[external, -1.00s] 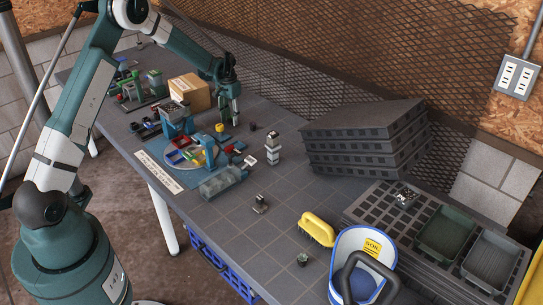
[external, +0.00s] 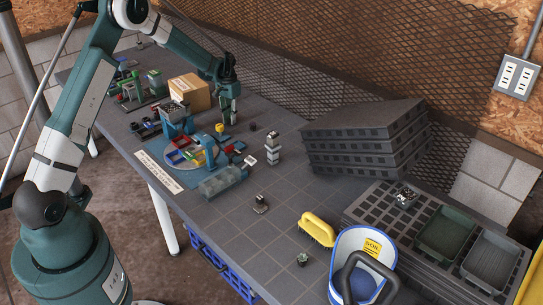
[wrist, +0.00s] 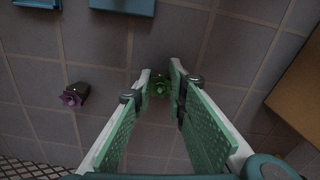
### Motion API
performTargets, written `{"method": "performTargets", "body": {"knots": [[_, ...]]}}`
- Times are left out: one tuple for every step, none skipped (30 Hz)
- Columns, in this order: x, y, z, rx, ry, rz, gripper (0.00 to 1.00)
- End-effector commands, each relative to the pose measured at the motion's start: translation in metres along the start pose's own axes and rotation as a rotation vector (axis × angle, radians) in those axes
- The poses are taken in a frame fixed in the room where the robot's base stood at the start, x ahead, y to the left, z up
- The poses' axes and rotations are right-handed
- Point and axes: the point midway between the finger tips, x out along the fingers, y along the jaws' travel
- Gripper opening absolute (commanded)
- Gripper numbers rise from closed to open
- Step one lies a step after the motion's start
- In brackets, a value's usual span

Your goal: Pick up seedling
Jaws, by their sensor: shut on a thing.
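My gripper (external: 229,118) is at the back of the table, between the cardboard box and the mesh wall, fingers pointing down. In the wrist view its fingers (wrist: 160,86) are closed in on a small green seedling (wrist: 160,90), which sits between the fingertips. The fingers partly hide it, and I cannot tell whether it touches the table. A second seedling with a purple top (wrist: 73,97) lies on its side to the left in the wrist view. A small potted green plant (external: 302,259) stands near the table's front edge.
The cardboard box (external: 190,93) is close on the left of my gripper in the external view. Stacked black trays (external: 365,138), a yellow brush (external: 318,229) and a soil bucket (external: 360,262) are to the right.

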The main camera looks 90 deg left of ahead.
Motion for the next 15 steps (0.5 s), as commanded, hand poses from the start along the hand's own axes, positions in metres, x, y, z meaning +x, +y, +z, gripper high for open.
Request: {"method": "performTargets", "body": {"knots": [[-0.001, 0.000, 0.000, 0.000, 0.000, 0.000, 0.08], [-0.001, 0.000, 0.000, 0.000, 0.000, 0.000, 0.08], [-0.002, 0.000, 0.000, 0.000, 0.000, 0.000, 0.08], [-0.003, 0.000, 0.000, 0.000, 0.000, 0.000, 0.08], [-0.005, 0.000, 0.000, 0.000, 0.000, 0.000, 0.08], [-0.007, 0.000, 0.000, 0.000, 0.000, 0.000, 0.08], [-0.009, 0.000, 0.000, 0.000, 0.000, 0.000, 0.08], [-0.012, 0.000, 0.000, 0.000, 0.000, 0.000, 0.08], [-0.016, 0.000, 0.000, 0.000, 0.000, 0.000, 0.08], [-0.019, 0.000, 0.000, 0.000, 0.000, 0.000, 0.08], [-0.022, 0.000, 0.000, 0.000, 0.000, 0.000, 0.08], [-0.028, 0.000, 0.000, 0.000, 0.000, 0.000, 0.08], [-0.032, 0.000, 0.000, 0.000, 0.000, 0.000, 0.08], [-0.037, 0.000, 0.000, 0.000, 0.000, 0.000, 0.08], [-0.043, 0.000, 0.000, 0.000, 0.000, 0.000, 0.08]]}}
